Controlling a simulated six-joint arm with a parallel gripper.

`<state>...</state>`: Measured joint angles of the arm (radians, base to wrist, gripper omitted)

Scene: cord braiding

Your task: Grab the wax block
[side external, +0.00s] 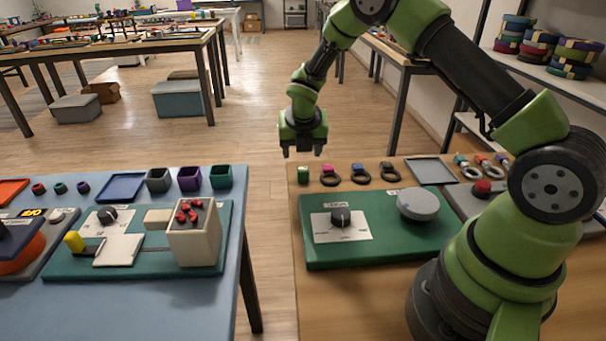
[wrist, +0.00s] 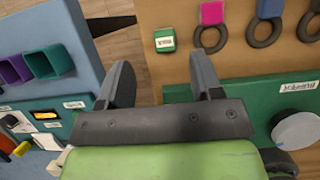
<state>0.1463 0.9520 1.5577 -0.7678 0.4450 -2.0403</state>
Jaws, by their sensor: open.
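My gripper (side external: 303,150) is open and empty, with its fingers pointing down. In the side view it hangs above the far left corner of the wooden table. A small green block (side external: 303,174) sits on that corner, just below the fingertips in the picture. In the wrist view the green block (wrist: 165,40), with a pale label, lies beyond my spread fingers (wrist: 161,70), apart from both. A beige block (side external: 157,219) lies on the green board of the blue table. I cannot tell for certain which block is the wax block.
Several dark rings with coloured tags (side external: 360,173) stand in a row right of the green block. A green board (side external: 370,250) with a knob and a round grey disc is in front. A gap separates the wooden table from the blue table (side external: 140,300).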

